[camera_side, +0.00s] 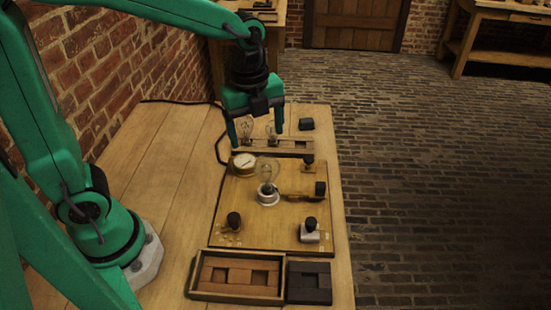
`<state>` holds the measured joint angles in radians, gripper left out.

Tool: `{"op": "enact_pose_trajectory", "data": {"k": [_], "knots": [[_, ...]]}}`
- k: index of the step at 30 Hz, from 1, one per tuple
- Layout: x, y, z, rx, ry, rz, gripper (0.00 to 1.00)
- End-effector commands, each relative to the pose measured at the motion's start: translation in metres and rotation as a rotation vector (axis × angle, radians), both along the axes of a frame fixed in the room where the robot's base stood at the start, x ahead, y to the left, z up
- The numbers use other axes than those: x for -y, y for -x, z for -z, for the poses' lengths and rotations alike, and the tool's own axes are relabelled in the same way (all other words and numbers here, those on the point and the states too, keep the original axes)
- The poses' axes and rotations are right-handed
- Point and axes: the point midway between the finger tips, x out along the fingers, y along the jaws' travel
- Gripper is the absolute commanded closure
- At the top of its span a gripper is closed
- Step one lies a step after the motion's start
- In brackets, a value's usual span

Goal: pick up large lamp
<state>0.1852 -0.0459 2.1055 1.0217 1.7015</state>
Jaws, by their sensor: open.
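My gripper (256,134) is open and points down over the far end of the table. Its two green fingers stand on either side of two clear glass lamps, a left one (246,127) and a right one (271,131), which stand upright in a wooden rack (292,146). Whether the fingers touch either lamp cannot be told. A third clear lamp (267,169) stands upright in a white round socket (268,196) on the wooden board, nearer the camera, and looks bigger. I cannot tell for sure which one is the large lamp.
The board (270,226) carries a round dial (244,161), a brass cylinder (300,187) and several black-knobbed parts. A divided tray (238,276) and a dark block (309,283) lie at the front. A small black block (306,124) lies right of the rack. The table's left side is mostly clear.

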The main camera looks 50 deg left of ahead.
Motion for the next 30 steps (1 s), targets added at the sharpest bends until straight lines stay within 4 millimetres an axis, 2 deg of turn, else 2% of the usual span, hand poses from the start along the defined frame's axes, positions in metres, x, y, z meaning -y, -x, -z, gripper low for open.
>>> {"op": "enact_pose_trajectory", "data": {"k": [3,9,16,25,30], "knots": [[0.007,-0.008,0.009,-0.032,-0.012,0.138,0.21],[0.012,-0.013,0.016,-0.055,-0.019,0.26,0.21],[0.012,-0.013,0.019,-0.058,-0.019,0.275,0.21],[0.012,-0.013,0.04,-0.059,-0.02,0.272,0.21],[0.012,-0.013,0.043,-0.058,-0.019,0.272,0.21]]}}
